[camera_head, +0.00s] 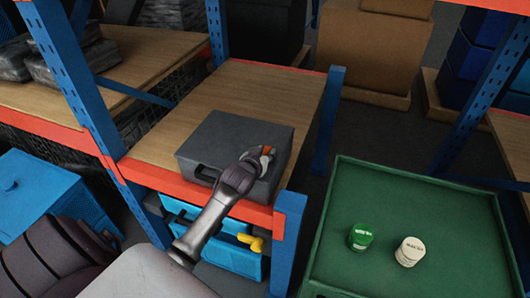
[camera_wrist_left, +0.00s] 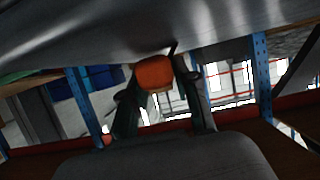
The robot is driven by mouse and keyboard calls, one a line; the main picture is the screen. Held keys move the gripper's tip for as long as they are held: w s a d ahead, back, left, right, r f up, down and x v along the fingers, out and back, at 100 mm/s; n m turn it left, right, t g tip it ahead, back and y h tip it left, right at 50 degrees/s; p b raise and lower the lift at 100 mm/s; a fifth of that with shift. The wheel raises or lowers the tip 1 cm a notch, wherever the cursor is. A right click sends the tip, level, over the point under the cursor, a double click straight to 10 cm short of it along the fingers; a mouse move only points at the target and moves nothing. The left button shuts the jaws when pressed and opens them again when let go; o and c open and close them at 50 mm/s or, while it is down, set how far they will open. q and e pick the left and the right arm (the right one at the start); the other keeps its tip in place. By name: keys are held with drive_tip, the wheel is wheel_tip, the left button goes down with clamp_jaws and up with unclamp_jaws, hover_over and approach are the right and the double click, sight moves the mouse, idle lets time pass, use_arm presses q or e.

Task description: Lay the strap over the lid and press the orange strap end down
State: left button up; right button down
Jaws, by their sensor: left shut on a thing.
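A dark grey case with a flat lid (camera_head: 228,132) lies on a wooden shelf board, with a handle on its front left side. My left gripper (camera_head: 262,158) is over the right part of the lid, shut on the orange strap end (camera_head: 267,150). The orange strap end also shows between the fingers in the left wrist view (camera_wrist_left: 154,73). I cannot tell whether it touches the lid. The rest of the strap is hidden or too dark to make out. My right gripper is not in view.
The shelf (camera_head: 270,92) has orange beams and a blue post (camera_head: 325,120) at its right. A blue case with yellow latches (camera_head: 232,252) sits below. A green tray (camera_head: 415,190) at right holds a green jar (camera_head: 361,236) and a white jar (camera_head: 409,251).

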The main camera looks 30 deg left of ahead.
use_arm(q)
drive_tip(key=shift+f, duration=0.5)
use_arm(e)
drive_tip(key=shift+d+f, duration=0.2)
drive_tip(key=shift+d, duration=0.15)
use_arm(q)
drive_tip(key=o, duration=1.1)
drive_tip(key=o, duration=0.5)
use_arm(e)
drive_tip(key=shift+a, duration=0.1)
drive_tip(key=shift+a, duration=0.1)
use_arm(q)
drive_tip(key=shift+r, duration=0.1)
wheel_tip(320, 180, up, 9)
drive_tip(key=p, duration=0.8)
drive_tip(key=shift+f, duration=0.3)
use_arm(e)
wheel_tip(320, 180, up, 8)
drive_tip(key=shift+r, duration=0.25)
